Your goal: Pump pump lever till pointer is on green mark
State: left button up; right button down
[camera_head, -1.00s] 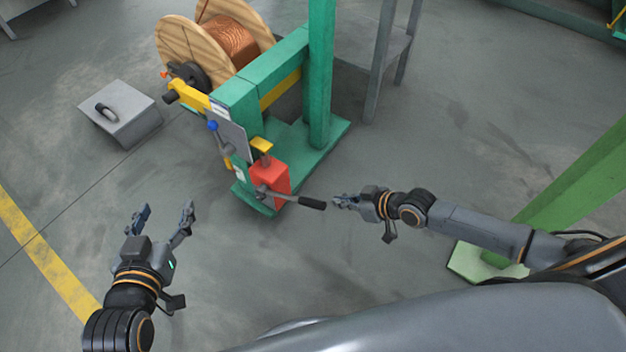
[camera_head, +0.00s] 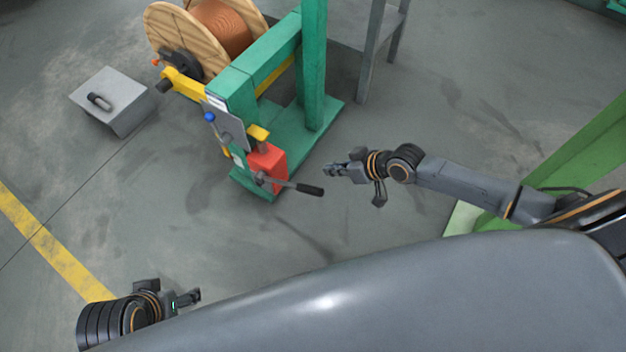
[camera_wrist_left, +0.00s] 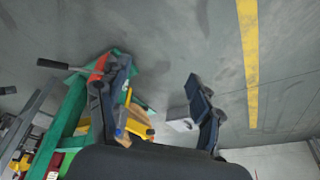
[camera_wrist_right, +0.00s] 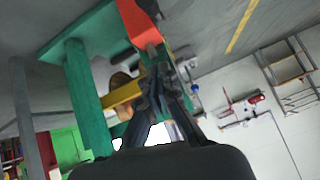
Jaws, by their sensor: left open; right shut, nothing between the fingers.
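The pump lever (camera_head: 290,186) is a grey rod with a black grip, pointing right from the red pump box (camera_head: 267,164) on the green machine frame. It also shows in the left wrist view (camera_wrist_left: 50,64). My right gripper (camera_head: 330,170) is shut and empty, just right of the lever's grip and apart from it. My left gripper (camera_head: 190,298) is low at the left, open and empty, far from the lever. Its spread fingers (camera_wrist_left: 155,85) show in the left wrist view. I cannot make out a pointer or green mark.
A wooden spool of copper wire (camera_head: 222,30) sits behind the green frame (camera_head: 312,75). A grey box (camera_head: 113,100) with a black handle stands on the floor at left. A grey stand (camera_head: 372,55) is behind. The floor before the machine is clear.

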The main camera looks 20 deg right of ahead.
jog(key=w+a+f+b, duration=0.1)
jog(key=f, duration=0.2)
jog(key=w+a+f+b, duration=0.1)
jog(key=a+f+b, duration=0.1)
jog(key=f, duration=0.1)
jog(key=w+a+f+b, duration=0.1)
jog(key=f, duration=0.2)
jog(key=shift+w+a+f+b, duration=0.15)
jog(key=shift+w+f+b, duration=0.15)
jog(key=shift+f+b, duration=0.1)
pick_arm(q)
jog(key=w+d+r+t+h, duration=0.1)
jog(key=w+d+r+t, duration=0.1)
jog(key=w+r+t, duration=0.2)
jog(key=w+d+r+t+h, duration=0.1)
jog(key=w+d+r+t, duration=0.2)
jog(key=w, duration=0.8)
jog(key=shift+w+d+r+m+t+h, duration=0.15)
jog(key=shift+d+r+m+t+h, duration=0.2)
jog(key=shift+r+t, duration=1.15)
pick_arm(e)
jog(key=shift+s+f, duration=0.15)
jog(key=shift+f, duration=0.1)
pick_arm(q)
jog(key=shift+f+t, duration=0.2)
jog(key=shift+t, duration=0.1)
